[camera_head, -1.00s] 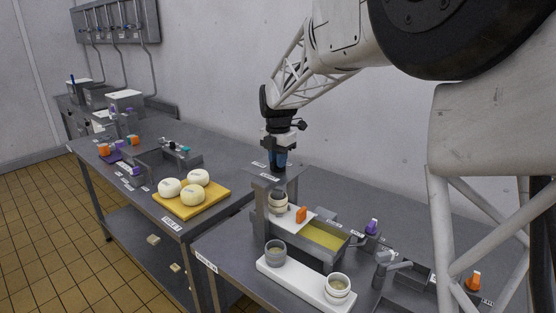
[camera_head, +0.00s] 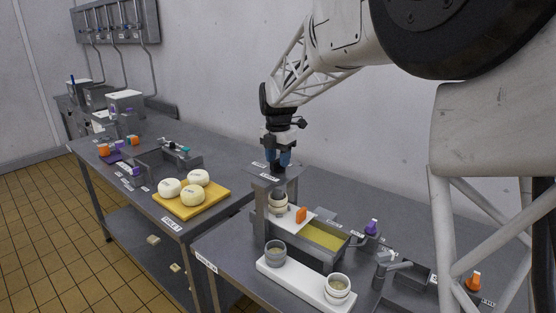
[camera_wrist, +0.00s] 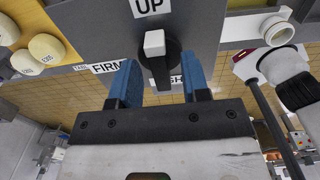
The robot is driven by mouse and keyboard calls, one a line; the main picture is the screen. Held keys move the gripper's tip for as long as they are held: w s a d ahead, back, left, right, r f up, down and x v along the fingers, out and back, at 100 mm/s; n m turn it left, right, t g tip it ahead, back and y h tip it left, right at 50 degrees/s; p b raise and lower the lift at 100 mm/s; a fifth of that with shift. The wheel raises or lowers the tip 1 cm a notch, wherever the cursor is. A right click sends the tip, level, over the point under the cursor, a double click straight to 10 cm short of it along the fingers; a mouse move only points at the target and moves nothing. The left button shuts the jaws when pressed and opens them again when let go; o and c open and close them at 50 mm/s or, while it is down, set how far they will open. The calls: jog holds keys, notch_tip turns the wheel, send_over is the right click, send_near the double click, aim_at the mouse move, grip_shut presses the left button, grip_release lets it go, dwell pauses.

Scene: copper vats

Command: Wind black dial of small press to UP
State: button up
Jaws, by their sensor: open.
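The small press (camera_head: 262,215) stands on the nearer table, with its flat grey top under my gripper (camera_head: 279,163). In the wrist view, the black dial (camera_wrist: 160,70) sits on that grey top (camera_wrist: 85,20), and its bar has a white tip (camera_wrist: 154,42). The white tip points toward the UP label (camera_wrist: 150,6). A FIRM label (camera_wrist: 106,67) is on the left, and another label is partly hidden behind the dial. My gripper (camera_wrist: 161,82) is open, with one blue finger on each side of the dial. I cannot tell whether either finger touches it. The head view hides the dial.
A white board (camera_head: 291,282) with cups lies in front of the press. A trough of yellow liquid (camera_head: 325,238) and an orange piece (camera_head: 301,215) are beside it. Several white cheeses rest on a yellow board (camera_head: 206,207) to the left. The wall is close behind.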

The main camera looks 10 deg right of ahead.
aim_at(278, 160)
jog(key=shift+r, duration=3.6)
jog(key=shift+s, duration=0.15)
jog(key=shift+s+d+r, duration=0.15)
jog(key=shift+s, duration=0.1)
jog(key=s+d+f+m+t, duration=0.1)
jog(key=s+d+f+m, duration=0.2)
jog(key=s+m, duration=0.6)
jog(key=s+d+f+m, duration=0.2)
jog(key=s+m, duration=0.7)
jog(key=s, duration=1.1)
jog(key=s+d+f+m+t, duration=0.1)
jog(key=s+d+f+m, duration=0.2)
jog(key=s+m, duration=0.6)
jog(key=s+f, duration=0.1)
jog(key=s, duration=0.5)
jog(key=shift+d+f+t, duration=0.3)
jog(key=shift+f, duration=0.05)
